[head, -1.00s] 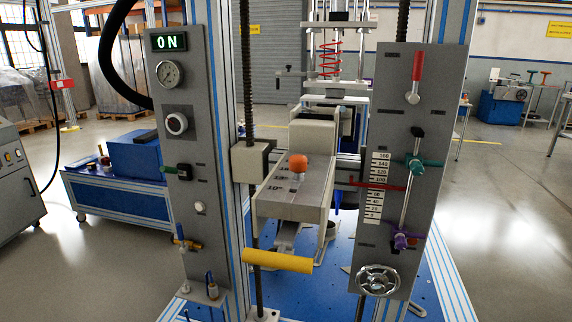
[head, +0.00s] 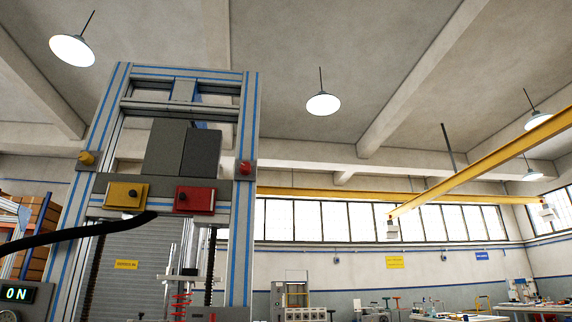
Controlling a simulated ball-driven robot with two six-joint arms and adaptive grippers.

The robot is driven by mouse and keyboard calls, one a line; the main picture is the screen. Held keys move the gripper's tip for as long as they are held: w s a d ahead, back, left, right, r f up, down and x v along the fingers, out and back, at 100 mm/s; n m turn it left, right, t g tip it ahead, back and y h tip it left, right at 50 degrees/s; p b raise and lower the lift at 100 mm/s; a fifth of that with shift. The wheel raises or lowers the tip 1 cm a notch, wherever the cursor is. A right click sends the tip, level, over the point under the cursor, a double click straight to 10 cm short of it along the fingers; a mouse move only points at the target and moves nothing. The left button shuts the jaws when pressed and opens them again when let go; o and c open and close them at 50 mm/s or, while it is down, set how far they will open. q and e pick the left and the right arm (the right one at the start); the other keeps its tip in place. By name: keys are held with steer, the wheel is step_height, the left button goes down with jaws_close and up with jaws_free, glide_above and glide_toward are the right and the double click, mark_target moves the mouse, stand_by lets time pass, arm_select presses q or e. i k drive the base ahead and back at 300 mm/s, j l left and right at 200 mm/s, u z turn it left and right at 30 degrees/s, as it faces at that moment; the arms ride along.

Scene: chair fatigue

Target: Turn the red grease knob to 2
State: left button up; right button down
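A small red knob (head: 244,167) sits on a dark plate on the right upright of the test frame, near its top. Its pointer and any scale are too small to read. A red box (head: 194,198) with a dark round knob or cap hangs on the grey crossbar below and left of it. A yellow box (head: 125,196) of the same kind hangs to its left. A yellow knob (head: 87,158) sits on the left upright. Neither of my grippers is in view.
The frame's uprights (head: 247,110) and crossbar surround two dark panels (head: 182,148). A black hose (head: 80,233) curves in from the left. The lit ON display (head: 16,294) shows at the lower left. A yellow overhead beam (head: 490,160) crosses the right side, well away.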

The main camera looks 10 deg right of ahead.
mark_target(245, 169)
steer(key=j+z, duration=0.15)
steer(key=j, duration=0.55)
steer(key=j+z, duration=0.2)
steer(key=j, duration=0.45)
steer(key=k+j+z, duration=0.15)
steer(key=j, duration=0.5)
